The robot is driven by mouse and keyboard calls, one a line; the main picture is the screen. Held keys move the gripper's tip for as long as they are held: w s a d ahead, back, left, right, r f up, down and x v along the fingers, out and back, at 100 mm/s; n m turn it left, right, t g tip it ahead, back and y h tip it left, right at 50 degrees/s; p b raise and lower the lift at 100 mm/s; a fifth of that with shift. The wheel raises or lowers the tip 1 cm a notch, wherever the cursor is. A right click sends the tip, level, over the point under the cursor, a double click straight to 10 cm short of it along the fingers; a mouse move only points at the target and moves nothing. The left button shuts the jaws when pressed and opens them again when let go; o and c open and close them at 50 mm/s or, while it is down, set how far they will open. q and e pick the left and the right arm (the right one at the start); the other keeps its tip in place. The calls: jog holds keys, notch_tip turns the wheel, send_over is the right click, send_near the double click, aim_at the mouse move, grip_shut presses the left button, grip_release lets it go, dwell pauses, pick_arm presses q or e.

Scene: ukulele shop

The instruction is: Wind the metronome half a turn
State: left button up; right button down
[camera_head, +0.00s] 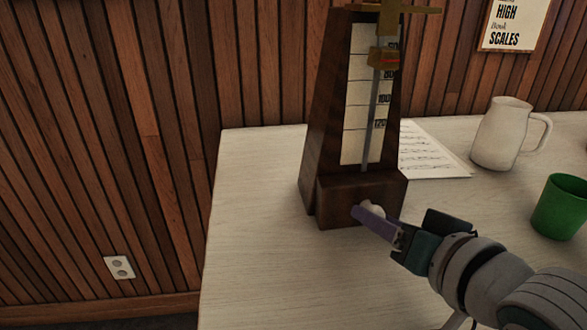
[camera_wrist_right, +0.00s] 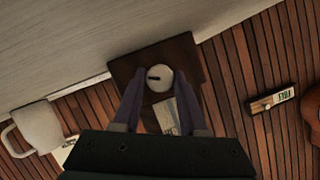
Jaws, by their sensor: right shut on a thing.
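The metronome (camera_head: 340,130) is a tall dark wooden case with a pale scale plate and a pendulum rod, standing upright on the table. Its round pale winding knob (camera_head: 374,209) is low on the front face. In the right wrist view the knob (camera_wrist_right: 159,78) shows a dark mark and sits between the fingertips. My right gripper (camera_head: 376,218) comes in from the right, its purple fingers shut on the knob; it also shows in the wrist view (camera_wrist_right: 160,92). My left gripper is not in view.
The pale table (camera_head: 270,260) is clear at the front left. A sheet of music (camera_head: 430,155) lies behind the metronome. A white mug (camera_head: 500,135) and a green cup (camera_head: 560,207) stand to the right. A wood-slat wall (camera_head: 110,130) is behind.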

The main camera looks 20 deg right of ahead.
jog(key=shift+d+m+t+y, duration=0.15)
jog(key=shift+m+t+y, duration=0.15)
jog(key=shift+m+y, duration=0.5)
jog(key=shift+f+m+t+y+b, duration=0.25)
jog(key=shift+m+t+y+b, duration=0.25)
jog(key=shift+m, duration=0.6)
jog(key=m+t+y+b, duration=0.1)
jog(key=m+b, duration=0.3)
jog(key=shift+f, duration=0.2)
jog(key=shift+r+m+t+b, duration=0.1)
jog(key=shift+m+t+b, duration=0.4)
jog(key=shift+m+b, duration=0.45)
jog(key=shift+c, duration=2.3)
grip_release()
jog(key=shift+s, duration=0.15)
